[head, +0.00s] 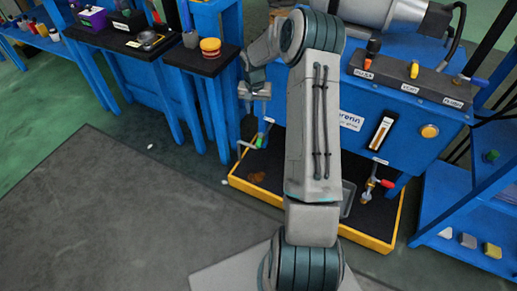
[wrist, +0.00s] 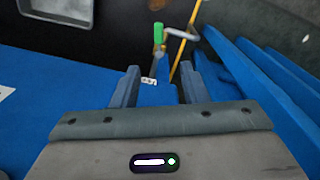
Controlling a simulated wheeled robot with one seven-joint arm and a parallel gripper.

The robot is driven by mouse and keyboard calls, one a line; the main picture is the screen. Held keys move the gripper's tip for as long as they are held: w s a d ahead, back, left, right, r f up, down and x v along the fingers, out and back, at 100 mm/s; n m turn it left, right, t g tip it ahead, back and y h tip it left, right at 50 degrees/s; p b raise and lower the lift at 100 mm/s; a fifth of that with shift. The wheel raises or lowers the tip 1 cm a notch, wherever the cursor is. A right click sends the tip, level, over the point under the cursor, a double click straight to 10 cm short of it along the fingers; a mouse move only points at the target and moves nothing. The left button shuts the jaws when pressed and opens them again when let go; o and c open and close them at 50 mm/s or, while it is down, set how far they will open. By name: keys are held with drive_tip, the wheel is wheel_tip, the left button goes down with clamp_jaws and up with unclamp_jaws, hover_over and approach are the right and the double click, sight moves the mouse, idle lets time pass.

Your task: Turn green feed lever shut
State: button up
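The green feed lever (head: 258,141) sits low on the front of the blue machine, above the yellow-rimmed floor tray. In the wrist view its green handle (wrist: 158,33) is beyond the fingertips, with a bent grey metal rod running off to the right. My gripper (head: 255,92) hangs in front of the machine, above the lever in the head view. In the wrist view my gripper (wrist: 160,76) has its two fingers apart with nothing between them. The fingers do not touch the lever. My arm covers the middle of the machine front.
A red-handled lever (head: 386,183) stands at the right of the yellow-rimmed tray (head: 365,242). A blue bench with a black top (head: 200,58) is close on the left, holding a yellow-red round item (head: 210,47). A blue shelf (head: 465,205) stands right. Floor at left is clear.

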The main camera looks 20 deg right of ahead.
drive_tip(key=b, duration=0.2)
approach(259, 141)
drive_tip(key=shift+m, duration=0.3)
wheel_tip(259, 141, down, 9)
drive_tip(key=b, duration=0.4)
drive_tip(key=shift+d+r, duration=0.15)
clamp_jaws()
